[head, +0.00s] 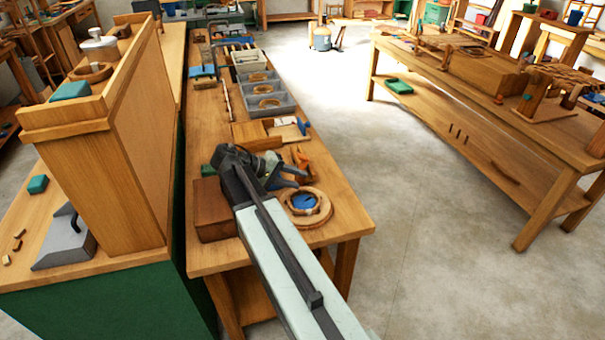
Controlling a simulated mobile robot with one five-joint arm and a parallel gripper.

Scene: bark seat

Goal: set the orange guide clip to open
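The orange guide clip (301,157) is a small orange piece on the narrow wooden bench, left of centre in the head view. It stands just behind a round wooden ring with a blue centre (306,204). My gripper (301,179) is at the end of my pale arm, over the near part of the bench. Its two dark blue-grey fingers point right and show a gap between them. They are close to the clip and partly cover it; I cannot tell whether they touch it. The clip's setting is too small to read.
A dark wooden block (213,209) sits left of my gripper. A wooden tray (258,135) and grey bins (267,101) stand farther back on the bench. A tall wooden partition (134,150) rises at left. Open floor (400,225) lies to the right, before another workbench (480,90).

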